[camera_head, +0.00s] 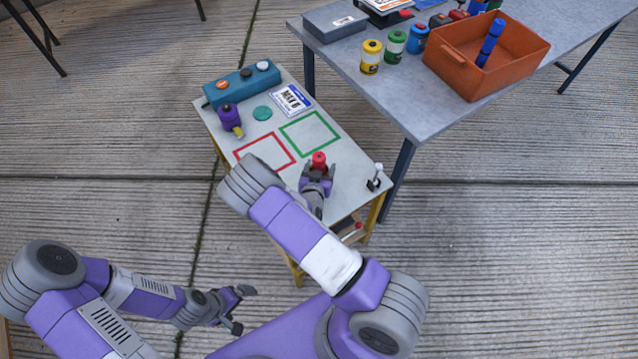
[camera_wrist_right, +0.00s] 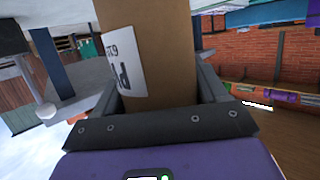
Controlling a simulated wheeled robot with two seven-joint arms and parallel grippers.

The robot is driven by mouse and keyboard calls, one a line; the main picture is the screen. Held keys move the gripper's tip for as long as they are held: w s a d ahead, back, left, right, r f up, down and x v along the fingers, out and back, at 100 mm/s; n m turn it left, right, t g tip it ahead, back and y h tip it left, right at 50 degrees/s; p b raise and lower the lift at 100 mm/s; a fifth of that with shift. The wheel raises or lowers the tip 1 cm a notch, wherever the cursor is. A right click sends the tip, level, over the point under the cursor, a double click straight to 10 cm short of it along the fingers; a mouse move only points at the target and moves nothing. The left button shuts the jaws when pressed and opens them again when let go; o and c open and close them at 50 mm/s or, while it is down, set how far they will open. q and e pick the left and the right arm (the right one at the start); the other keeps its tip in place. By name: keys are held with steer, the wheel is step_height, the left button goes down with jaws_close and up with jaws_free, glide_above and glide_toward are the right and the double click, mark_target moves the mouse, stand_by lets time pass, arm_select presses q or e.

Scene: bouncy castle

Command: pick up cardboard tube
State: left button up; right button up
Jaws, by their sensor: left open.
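The brown cardboard tube (camera_wrist_right: 150,45) with a white printed label fills the middle of the right wrist view. It stands between the two fingers of my right gripper (camera_head: 318,170); whether they press on it is not clear. In the head view this gripper is at the near right part of the small grey worktable (camera_head: 345,190). A red-topped thing (camera_head: 319,160) shows between its fingers; I cannot tell if it belongs to the tube. My left gripper (camera_head: 232,308) is open and empty, low in front of the table.
The small table also holds a teal button box (camera_head: 241,85), a purple tool (camera_head: 230,118), a label card (camera_head: 291,101), red and green outlined squares, and a small lever (camera_head: 376,176). A larger table behind carries an orange crate (camera_head: 487,60) and several cans.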

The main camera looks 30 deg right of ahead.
jaws_close()
